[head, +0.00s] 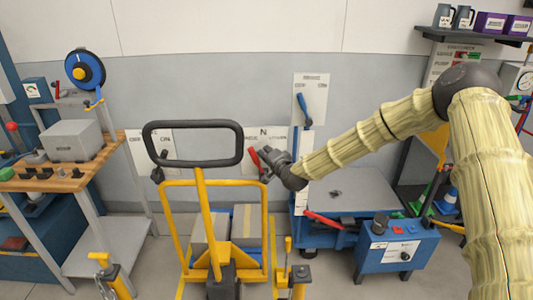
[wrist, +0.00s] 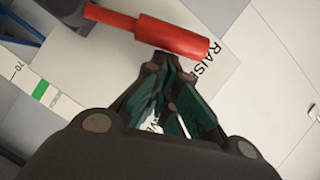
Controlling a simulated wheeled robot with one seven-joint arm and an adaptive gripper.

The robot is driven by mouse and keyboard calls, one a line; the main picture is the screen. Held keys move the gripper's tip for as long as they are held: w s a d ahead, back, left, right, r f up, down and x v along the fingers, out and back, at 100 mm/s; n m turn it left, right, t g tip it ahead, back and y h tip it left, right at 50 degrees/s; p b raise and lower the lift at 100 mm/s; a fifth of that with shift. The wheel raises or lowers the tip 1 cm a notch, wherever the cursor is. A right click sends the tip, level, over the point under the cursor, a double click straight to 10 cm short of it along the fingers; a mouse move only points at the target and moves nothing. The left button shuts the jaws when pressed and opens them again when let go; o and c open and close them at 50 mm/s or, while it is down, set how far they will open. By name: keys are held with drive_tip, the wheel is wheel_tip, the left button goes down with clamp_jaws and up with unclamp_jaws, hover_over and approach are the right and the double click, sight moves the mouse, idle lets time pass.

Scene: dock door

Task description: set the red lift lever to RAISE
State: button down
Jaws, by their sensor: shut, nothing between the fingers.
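The red lift lever (wrist: 172,36) crosses the top of the wrist view, in front of a white plate (wrist: 110,75) with the word RAISE printed near the lever's right end. In the head view the lever (head: 253,161) shows as a small red bar just left of my gripper (head: 269,153). My gripper's fingers are together and empty. In the wrist view the fingertips (wrist: 174,62) are right at the lever's lower edge; I cannot tell whether they touch it. Part of the plate's lettering is hidden behind the fingers.
A yellow trolley with a black handle (head: 192,124) stands in front of the wall plate. A blue lift table (head: 350,190) with another red handle (head: 322,219) is to the right. A blue control box (head: 398,248) stands in front of it. A workbench (head: 60,178) is at left.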

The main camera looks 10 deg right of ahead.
drive_tip(key=shift+w+a+r+n+g, duration=0.1)
drive_tip(key=shift+a+n+g, duration=0.2)
drive_tip(key=shift+a+n, duration=0.5)
drive_tip(key=shift+w+a+h+p, duration=0.1)
drive_tip(key=shift+a+h+p, duration=0.25)
drive_tip(key=shift+a, duration=0.2)
